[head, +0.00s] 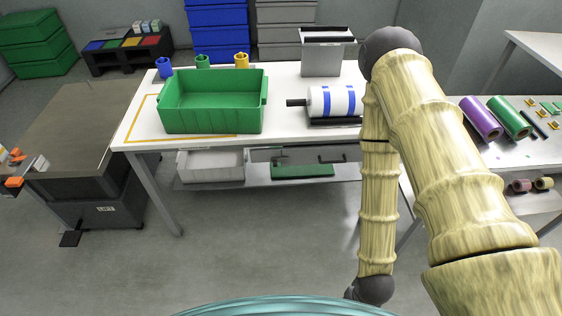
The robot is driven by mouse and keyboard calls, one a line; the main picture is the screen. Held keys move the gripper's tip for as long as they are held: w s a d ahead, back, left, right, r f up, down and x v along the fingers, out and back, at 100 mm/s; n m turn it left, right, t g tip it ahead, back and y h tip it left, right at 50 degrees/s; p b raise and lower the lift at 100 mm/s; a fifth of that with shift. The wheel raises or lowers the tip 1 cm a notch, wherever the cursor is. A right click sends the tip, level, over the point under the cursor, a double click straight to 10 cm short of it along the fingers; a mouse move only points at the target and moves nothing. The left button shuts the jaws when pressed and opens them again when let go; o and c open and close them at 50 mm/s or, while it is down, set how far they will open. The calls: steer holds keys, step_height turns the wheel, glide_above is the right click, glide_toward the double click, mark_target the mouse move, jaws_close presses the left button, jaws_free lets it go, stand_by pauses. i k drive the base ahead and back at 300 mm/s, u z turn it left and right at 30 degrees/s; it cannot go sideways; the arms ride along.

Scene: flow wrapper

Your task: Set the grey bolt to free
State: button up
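I cannot make out a grey bolt in the head view. A white roll with blue bands (332,101) lies on its side on the white table (282,137). A dark shaft end (296,103) sticks out at its left, and a dark base shows under it. My arm comes in from the lower right, bends at the top and hangs down in front of the table's right part. It ends in a dark joint at the bottom edge. My gripper is not in view, and the arm hides part of the table's right end.
A green bin (213,119) and blue, green and yellow cups stand on the table, with a grey metal box (328,54) behind. The lower shelf (265,178) holds a white bin. A brown-topped bench is at left, a table with film rolls at right. Floor in front is clear.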

mark_target(275, 160)
steer(key=k, duration=0.5)
steer(key=u, duration=1.65)
steer(key=i, duration=0.95)
steer(key=z, duration=2.25)
